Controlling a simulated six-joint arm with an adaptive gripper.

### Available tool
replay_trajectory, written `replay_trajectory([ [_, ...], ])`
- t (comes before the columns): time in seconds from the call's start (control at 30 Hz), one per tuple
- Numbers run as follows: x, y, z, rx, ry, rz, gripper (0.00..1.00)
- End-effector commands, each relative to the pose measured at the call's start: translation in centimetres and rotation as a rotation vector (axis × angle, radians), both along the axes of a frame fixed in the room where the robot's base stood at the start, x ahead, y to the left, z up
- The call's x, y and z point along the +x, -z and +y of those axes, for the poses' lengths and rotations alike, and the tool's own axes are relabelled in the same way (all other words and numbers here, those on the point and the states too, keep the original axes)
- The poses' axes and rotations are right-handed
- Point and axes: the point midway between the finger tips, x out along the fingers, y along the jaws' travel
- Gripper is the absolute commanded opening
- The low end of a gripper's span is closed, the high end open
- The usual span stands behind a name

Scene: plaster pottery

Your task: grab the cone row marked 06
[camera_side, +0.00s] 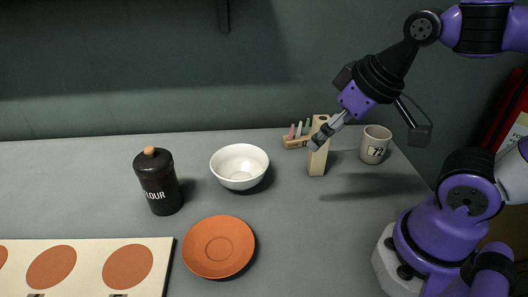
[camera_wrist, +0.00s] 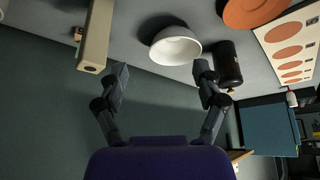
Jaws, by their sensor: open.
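The cone row (camera_side: 293,142) is a small wooden holder with several coloured cones standing in it, at the back of the table in the side view. Its label is partly hidden by a tall wooden block (camera_side: 317,163) in front of it, and only a 0 seems readable. In the wrist view a small part of the cone row (camera_wrist: 78,34) shows at the left beside the wooden block (camera_wrist: 96,38). My gripper (camera_side: 322,138) is open and appears above the table near the block in the side view. In the wrist view my gripper (camera_wrist: 161,73) has nothing between its fingers.
A cup marked 72 (camera_side: 376,146) stands right of the block. A white bowl (camera_side: 239,178), a black FLOUR jar (camera_side: 157,183) and an orange saucer (camera_side: 205,262) stand left. A board with orange discs (camera_side: 89,247) lies front left. The wall is close behind the cones.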

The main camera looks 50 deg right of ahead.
Motion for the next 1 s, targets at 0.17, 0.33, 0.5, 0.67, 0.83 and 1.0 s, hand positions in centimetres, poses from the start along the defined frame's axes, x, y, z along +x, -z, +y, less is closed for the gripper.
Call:
replay_trajectory([
  [0.17, 0.1, 0.0, 0.0, 0.002, 0.006, 0.001, 0.78],
  [0.33, 2.0, -1.2, -1.0, 0.073, 0.187, 0.047, 0.78],
  [0.5, 7.0, -2.4, -4.2, 0.232, 0.656, 0.147, 0.78],
  [0.67, 12.1, -1.2, -8.6, 0.37, 1.169, 0.225, 0.78],
  [0.83, 15.7, 2.3, -13.7, 0.472, 1.676, 0.272, 0.78],
  [1.0, 17.0, 5.4, -16.9, 0.518, 2.005, 0.284, 0.78],
])
